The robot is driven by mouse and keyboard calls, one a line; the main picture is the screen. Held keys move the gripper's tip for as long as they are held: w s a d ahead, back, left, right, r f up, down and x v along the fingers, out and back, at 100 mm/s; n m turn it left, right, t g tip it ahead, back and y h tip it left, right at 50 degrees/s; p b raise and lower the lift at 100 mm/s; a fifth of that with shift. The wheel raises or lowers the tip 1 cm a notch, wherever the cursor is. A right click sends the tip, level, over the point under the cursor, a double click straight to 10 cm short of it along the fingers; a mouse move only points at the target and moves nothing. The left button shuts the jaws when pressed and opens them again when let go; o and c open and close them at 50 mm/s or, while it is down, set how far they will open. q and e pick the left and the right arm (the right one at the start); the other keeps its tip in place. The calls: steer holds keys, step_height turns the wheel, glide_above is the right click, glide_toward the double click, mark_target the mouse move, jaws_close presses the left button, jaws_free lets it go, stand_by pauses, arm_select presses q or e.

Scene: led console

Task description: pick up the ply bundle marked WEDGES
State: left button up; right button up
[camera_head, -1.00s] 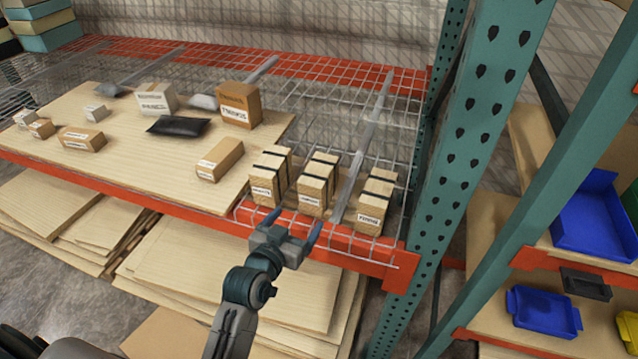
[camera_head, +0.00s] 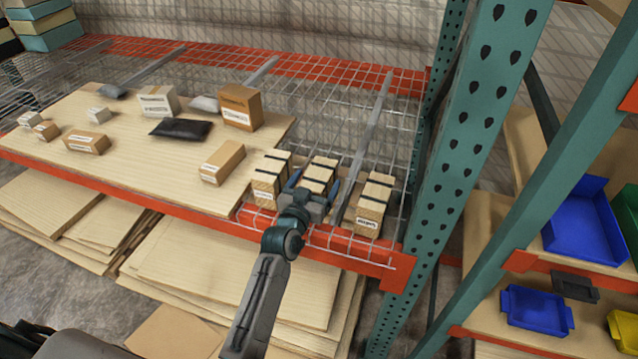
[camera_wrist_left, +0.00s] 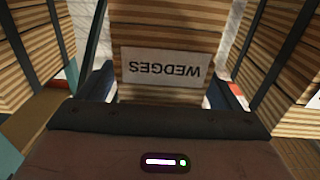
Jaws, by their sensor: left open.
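The ply bundle marked WEDGES (camera_wrist_left: 166,66) fills the middle of the left wrist view, its white label upside down there. In the head view it is the middle bundle (camera_head: 320,172) of three on the wire shelf, with dark straps. My left gripper (camera_head: 314,190) is open at its front, with one finger on each side of the bundle. Its fingers also show at the bundle's sides in the left wrist view (camera_wrist_left: 160,88). The gripper hides the bundle's front in the head view. My right gripper is not seen.
A ply bundle (camera_head: 268,180) stands close on the left and another (camera_head: 374,200) on the right. The orange shelf beam (camera_head: 350,247) runs along the front. A teal upright (camera_head: 465,150) rises at right. Cartons, including a brown one (camera_head: 222,161), sit on the board to the left.

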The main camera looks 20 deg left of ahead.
arm_select(q)
steer(key=shift+w, duration=0.7)
steer(key=shift+s, duration=0.1)
steer(key=c, duration=1.3)
steer(key=shift+c, duration=0.9)
steer(key=shift+r, duration=0.2)
